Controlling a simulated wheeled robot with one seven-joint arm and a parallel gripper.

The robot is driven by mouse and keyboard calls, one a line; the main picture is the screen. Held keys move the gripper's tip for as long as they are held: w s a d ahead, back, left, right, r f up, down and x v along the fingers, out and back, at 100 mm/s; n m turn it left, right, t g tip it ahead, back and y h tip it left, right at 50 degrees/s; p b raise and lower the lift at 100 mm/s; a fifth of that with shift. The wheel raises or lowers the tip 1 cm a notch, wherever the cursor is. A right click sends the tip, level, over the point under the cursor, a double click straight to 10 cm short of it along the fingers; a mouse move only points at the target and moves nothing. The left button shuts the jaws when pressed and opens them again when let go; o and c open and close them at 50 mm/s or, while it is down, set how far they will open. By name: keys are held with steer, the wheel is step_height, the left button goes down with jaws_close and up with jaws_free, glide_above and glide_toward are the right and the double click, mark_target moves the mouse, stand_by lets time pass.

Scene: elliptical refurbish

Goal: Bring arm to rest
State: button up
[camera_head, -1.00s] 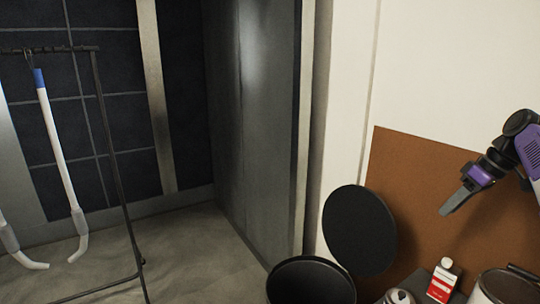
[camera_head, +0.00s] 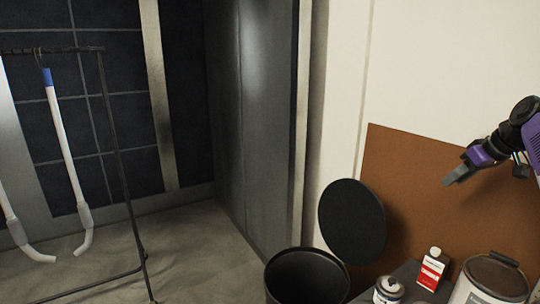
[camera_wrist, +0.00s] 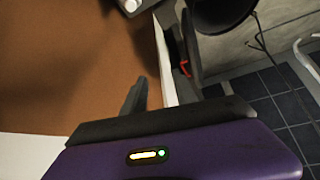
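My gripper (camera_head: 460,174) is raised at the right of the head view, in front of a brown wall panel and above the containers. Its grey fingertips point down and to the left. The purple body of my arm runs off the right edge. In the wrist view my gripper (camera_wrist: 178,92) shows a dark finger on the left, with a gap beside it and nothing held. It looks open, though the other finger is hard to make out.
Below my gripper stand a red-and-white bottle (camera_head: 432,268), a small can (camera_head: 388,290) and a large lidded bucket (camera_head: 490,280). A black bin (camera_head: 306,275) with a raised round lid (camera_head: 352,222) stands left of them. A metal rack (camera_head: 118,165) with white tubes stands far left.

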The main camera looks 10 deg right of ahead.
steer(key=w+f+m+t+h, duration=0.4)
steer(key=w+f+t+h, duration=0.15)
steer(key=f, duration=0.45)
steer(key=s+a+f+m+t+h+b, duration=0.1)
steer(key=s+a+f+t, duration=0.1)
steer(key=s+a+f, duration=0.5)
steer(key=s+a+f+t+b, duration=0.1)
steer(key=s+a+f+t, duration=0.1)
steer(key=s+a+f, duration=0.5)
steer(key=s+a+f+n+y+b, duration=0.1)
steer(key=s+a+y, duration=0.1)
steer(key=s+a, duration=0.8)
steer(key=s+a+f+n+g+y+b, duration=0.1)
steer(key=s+a+y, duration=0.1)
steer(key=s+a, duration=0.8)
steer(key=s+a+f+n+y+b, duration=0.1)
steer(key=s+a, duration=0.9)
steer(key=s, duration=1.4)
steer(key=shift+a+n+y+b, duration=0.15)
steer(key=shift+n+y+b, duration=0.25)
steer(key=shift+n+y, duration=0.15)
